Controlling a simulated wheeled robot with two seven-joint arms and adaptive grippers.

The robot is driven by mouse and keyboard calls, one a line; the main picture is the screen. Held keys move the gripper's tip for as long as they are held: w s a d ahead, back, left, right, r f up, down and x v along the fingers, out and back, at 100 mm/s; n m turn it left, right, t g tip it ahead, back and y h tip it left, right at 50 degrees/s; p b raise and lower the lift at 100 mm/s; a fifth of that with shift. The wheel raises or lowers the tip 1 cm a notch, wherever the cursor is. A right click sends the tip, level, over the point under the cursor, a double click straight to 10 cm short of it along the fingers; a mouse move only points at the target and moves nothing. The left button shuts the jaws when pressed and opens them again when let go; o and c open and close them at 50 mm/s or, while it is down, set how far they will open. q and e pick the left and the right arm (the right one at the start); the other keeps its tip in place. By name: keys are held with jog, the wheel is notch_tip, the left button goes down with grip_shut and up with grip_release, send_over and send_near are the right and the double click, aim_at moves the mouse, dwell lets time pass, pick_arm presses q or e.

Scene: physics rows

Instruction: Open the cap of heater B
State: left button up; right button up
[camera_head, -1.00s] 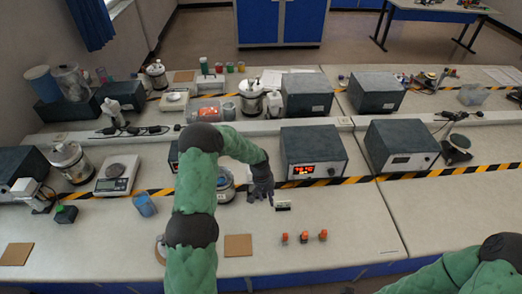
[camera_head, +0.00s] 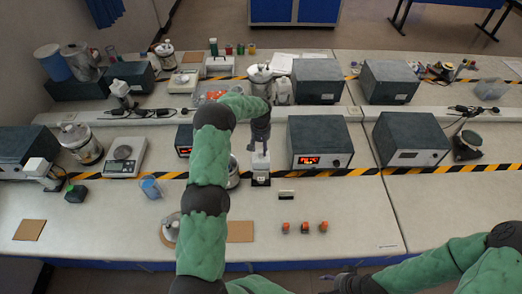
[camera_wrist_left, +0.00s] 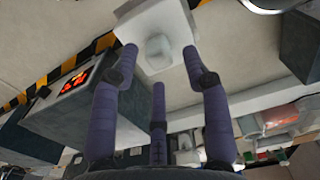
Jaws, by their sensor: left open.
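A small white upright unit (camera_head: 261,172) stands on the bench beside a box with a lit red display. I take it for the heater, but no letter B is legible. In the left wrist view it is a white block (camera_wrist_left: 158,20) with a pale round cap-like piece (camera_wrist_left: 158,48) on the face toward me. My left gripper (camera_head: 258,146) is just above the unit. In the wrist view its fingers (camera_wrist_left: 160,62) are spread around the cap, with a visible gap. My right gripper (camera_head: 343,281) is partly seen at the bottom edge; its finger state is unclear.
The display box (camera_head: 318,143) stands right of the unit. A silver-topped vessel (camera_head: 232,172) is close on its left, partly behind my arm. A small dark-and-white block (camera_head: 286,194) and several orange-topped pieces (camera_head: 304,227) lie in front. Bench at front right is clear.

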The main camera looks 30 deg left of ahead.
aim_at(261, 150)
pick_arm(q)
jog(key=shift+f, duration=1.5)
grip_shut()
grip_release()
notch_tip(261, 150, up, 12)
